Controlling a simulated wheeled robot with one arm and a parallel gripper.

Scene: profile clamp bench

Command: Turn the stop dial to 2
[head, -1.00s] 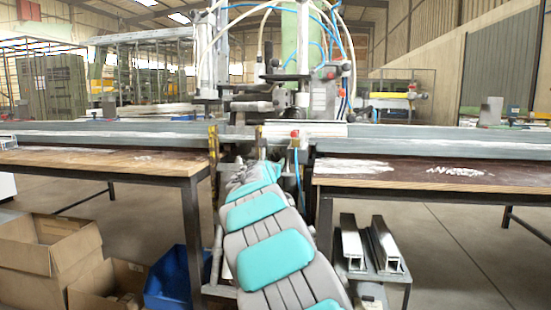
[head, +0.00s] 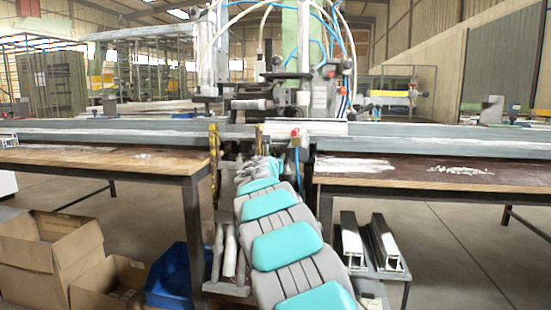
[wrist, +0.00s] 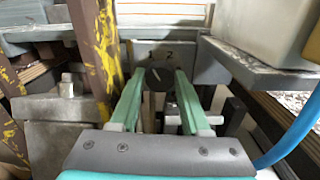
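The stop dial (wrist: 158,77) is a dark round knob on a grey plate (wrist: 205,68) in the middle of the wrist view. A pale mark on it points up and slightly left. A small 2 stands on the plate above and right of it; a fainter mark, seemingly 1, is above left. My gripper (wrist: 160,78) has its two green fingers apart, one at each side of the dial in the picture; I cannot tell whether they touch it. In the head view my arm hides the dial and the gripper.
A yellow, worn post (wrist: 97,60) stands close left of my gripper. A pale block (wrist: 262,30) overhangs at the upper right, and a blue hose (wrist: 290,135) curves at the right. Wooden tables (head: 110,163) flank the arm.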

